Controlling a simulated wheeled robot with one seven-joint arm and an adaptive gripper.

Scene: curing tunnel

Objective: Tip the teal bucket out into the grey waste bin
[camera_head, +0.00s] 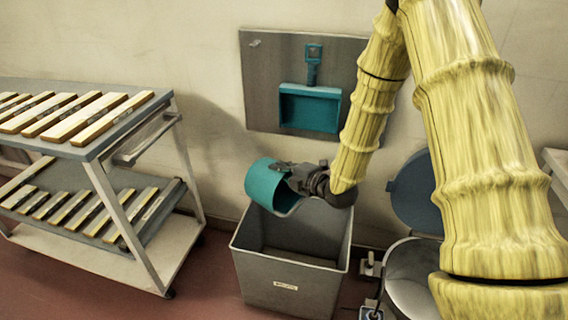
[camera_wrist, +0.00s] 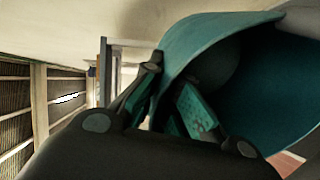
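The teal bucket (camera_head: 265,184) is held on its side, strongly tilted, over the left back part of the grey waste bin (camera_head: 285,277). Its mouth faces down and to the right, toward the bin. My gripper (camera_head: 297,178) is shut on the bucket's wall near the rim. In the wrist view the gripper (camera_wrist: 172,105) has one finger outside and one inside the teal bucket (camera_wrist: 240,45). The bucket's inside is dark there, and I cannot tell whether anything is left in it. The visible part of the bin's inside looks empty; its floor is partly hidden.
A cart (camera_head: 125,160) with pale bars on two shelves stands left of the bin. A teal dustpan (camera_head: 310,107) hangs on a grey wall panel (camera_head: 262,75). A round metal pedal bin (camera_head: 412,290) with its blue-grey lid (camera_head: 410,190) raised stands at right.

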